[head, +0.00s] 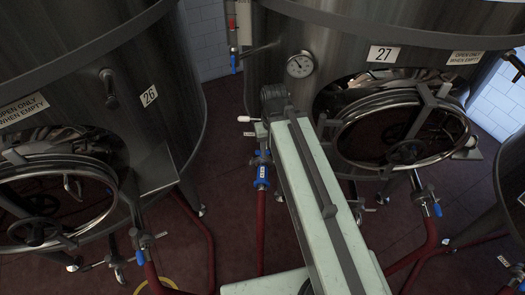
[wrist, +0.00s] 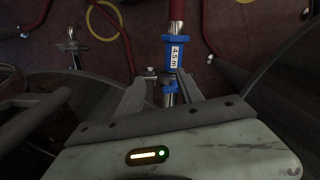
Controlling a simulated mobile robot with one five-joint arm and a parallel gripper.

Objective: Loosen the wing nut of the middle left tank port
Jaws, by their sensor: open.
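In the wrist view, a metal tank port pipe (wrist: 168,99) runs down from a blue hose fitting (wrist: 175,55) labelled "4.5 m". A small dark clamp part (wrist: 152,74) sits by the joint, but I cannot make out a wing nut's shape. My gripper (wrist: 160,78) is open, with one finger on each side of the pipe near the joint. I cannot tell whether they touch it. In the head view, the blue fitting (head: 262,174) hangs under the left front of tank 27 (head: 345,70), just left of my arm. My fingertips are not clear there.
Tank 26 (head: 150,140) stands at the left with a round hatch (head: 50,200). Tank 27 has another hatch (head: 405,140) right of my arm. A red hose (head: 261,225) drops from the fitting to the dark red floor. Another blue-handled port (head: 436,208) is at the right.

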